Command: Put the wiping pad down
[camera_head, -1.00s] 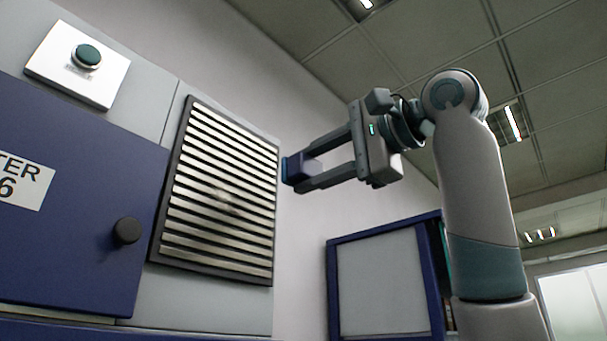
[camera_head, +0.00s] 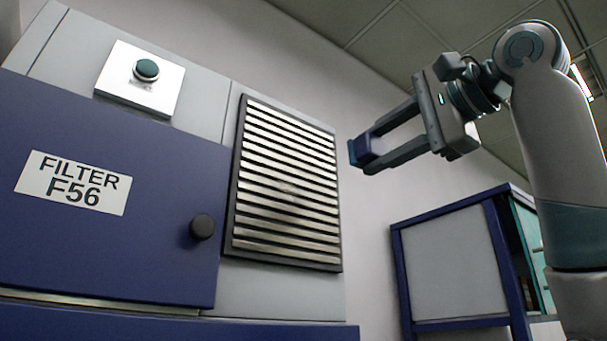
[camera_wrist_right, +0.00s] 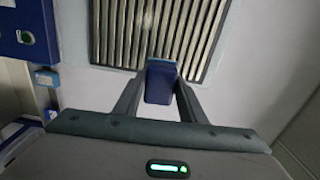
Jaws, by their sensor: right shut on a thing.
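The wiping pad (camera_head: 367,148) is a small dark blue block with a lighter blue face. My right gripper (camera_head: 376,146) is shut on it and holds it in the air, to the right of the louvred vent grille (camera_head: 287,185) in the head view. In the right wrist view the pad (camera_wrist_right: 159,84) sits between the two fingers (camera_wrist_right: 158,90), with the grille (camera_wrist_right: 160,30) beyond it. A faint smudge shows near the middle of the grille in the head view. My left gripper is not in view.
A blue cabinet door (camera_head: 110,230) with a black knob (camera_head: 202,227) and a "FILTER F56" label (camera_head: 72,183) is at left. A green button (camera_head: 146,69) sits on a white plate above. A blue-framed grey cabinet (camera_head: 450,265) stands at lower right.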

